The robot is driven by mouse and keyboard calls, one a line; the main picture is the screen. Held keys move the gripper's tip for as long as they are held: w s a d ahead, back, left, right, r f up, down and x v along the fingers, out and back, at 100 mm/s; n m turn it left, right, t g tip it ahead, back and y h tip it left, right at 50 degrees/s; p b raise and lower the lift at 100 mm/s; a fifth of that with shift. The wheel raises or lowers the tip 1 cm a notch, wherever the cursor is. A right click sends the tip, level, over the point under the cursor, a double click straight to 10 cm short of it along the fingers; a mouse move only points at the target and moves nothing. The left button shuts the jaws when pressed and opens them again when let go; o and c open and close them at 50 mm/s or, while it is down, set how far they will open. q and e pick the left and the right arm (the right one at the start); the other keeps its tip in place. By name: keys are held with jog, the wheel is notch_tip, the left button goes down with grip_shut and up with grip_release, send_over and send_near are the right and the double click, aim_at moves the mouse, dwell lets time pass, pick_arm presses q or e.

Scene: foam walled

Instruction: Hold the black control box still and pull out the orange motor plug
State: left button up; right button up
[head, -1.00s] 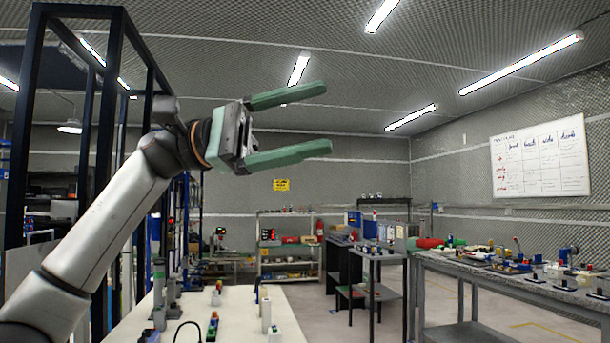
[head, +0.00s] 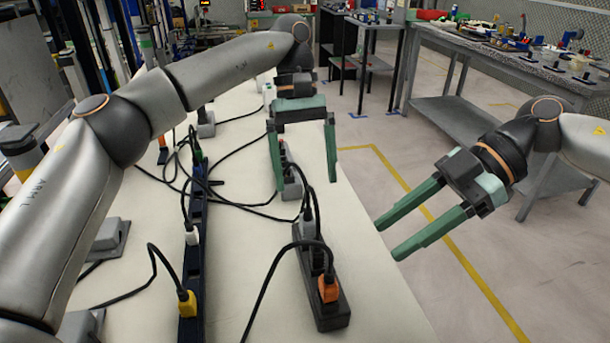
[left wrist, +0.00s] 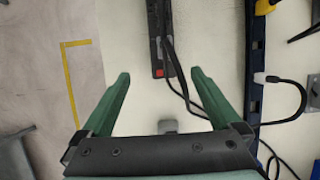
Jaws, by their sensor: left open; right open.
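The black control box (head: 311,262) is a long strip on the white table, with several dark plugs and cables in its far part. It also shows in the left wrist view (left wrist: 156,35). The orange motor plug (head: 328,290) sits in the near end of the box, with a black cable looping left. I cannot make it out in the left wrist view. My left gripper (head: 305,184) is open, pointing down past the box's far end, apart from it; its fingers also show in the left wrist view (left wrist: 160,76). My right gripper (head: 389,241) is open and empty, right of the box, beyond the table edge.
A long dark strip (head: 194,265) with a yellow plug (head: 187,303) and a white plug (head: 190,236) lies left of the box. Loose black cables cross the table (head: 378,312). A grey workbench (head: 445,103) stands at the back right.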

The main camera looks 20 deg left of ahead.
aim_at(310, 239)
pick_arm(q)
jog(key=x, duration=1.2)
jog(key=shift+s+a+f, duration=0.15)
jog(key=shift+a+f, duration=0.1)
jog(key=shift+f, duration=0.15)
jog(key=shift+c, duration=0.3)
